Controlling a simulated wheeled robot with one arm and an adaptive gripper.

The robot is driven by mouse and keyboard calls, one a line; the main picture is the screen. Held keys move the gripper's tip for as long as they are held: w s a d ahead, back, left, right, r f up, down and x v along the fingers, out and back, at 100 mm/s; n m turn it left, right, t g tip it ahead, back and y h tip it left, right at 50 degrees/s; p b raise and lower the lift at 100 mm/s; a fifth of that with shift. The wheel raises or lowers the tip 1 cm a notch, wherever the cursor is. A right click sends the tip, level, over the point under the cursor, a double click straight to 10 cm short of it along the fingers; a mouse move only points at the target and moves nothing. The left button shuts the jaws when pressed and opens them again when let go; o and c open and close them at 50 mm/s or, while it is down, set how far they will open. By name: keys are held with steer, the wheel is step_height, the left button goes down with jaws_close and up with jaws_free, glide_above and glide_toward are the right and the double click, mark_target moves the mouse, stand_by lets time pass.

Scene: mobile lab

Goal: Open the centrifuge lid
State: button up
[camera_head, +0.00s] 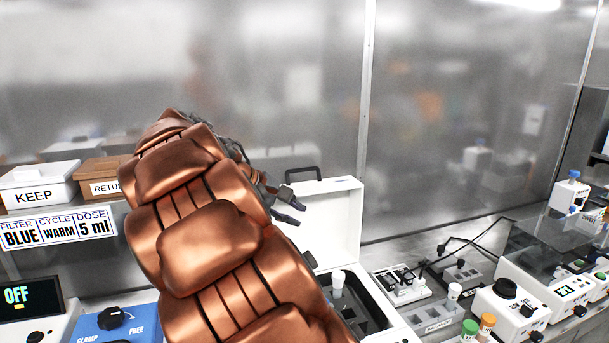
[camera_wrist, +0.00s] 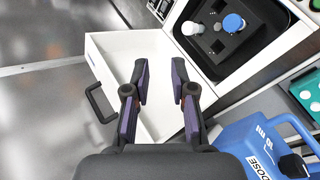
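The centrifuge is a white box whose lid (camera_head: 335,215) stands raised, upright at the back of the body. Its dark handle (camera_head: 303,173) is at the lid's top edge. The lid's white inner side (camera_wrist: 110,55) and the handle (camera_wrist: 100,103) also show in the wrist view. The dark chamber (camera_wrist: 243,58) is uncovered and holds a blue-capped and a white-capped piece. My gripper (camera_head: 288,205) is beside the raised lid in the head view. In the wrist view my gripper (camera_wrist: 161,75) is open, its fingers apart with nothing between them, over the lid's inner side.
A blue device (camera_wrist: 250,145) is close at the lower right of the wrist view. KEEP (camera_head: 38,190) and RETURN (camera_head: 100,186) boxes stand at left. A small rack (camera_head: 401,284) and other instruments stand right of the centrifuge. A glass wall is behind.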

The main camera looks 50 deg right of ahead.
steer(key=w+d+r+n+h+b, duration=0.1)
steer(key=w+d+r+h+b, duration=0.15)
steer(key=w+d, duration=0.5)
steer(key=n+h+b, duration=0.1)
steer(key=n+h, duration=0.2)
steer(key=h, duration=0.1)
glide_toward(300, 170)
steer(key=x, duration=0.4)
steer(key=shift+r, duration=0.1)
steer(key=shift+p+x, duration=0.75)
steer(key=shift+x, duration=3.2)
jaws_close()
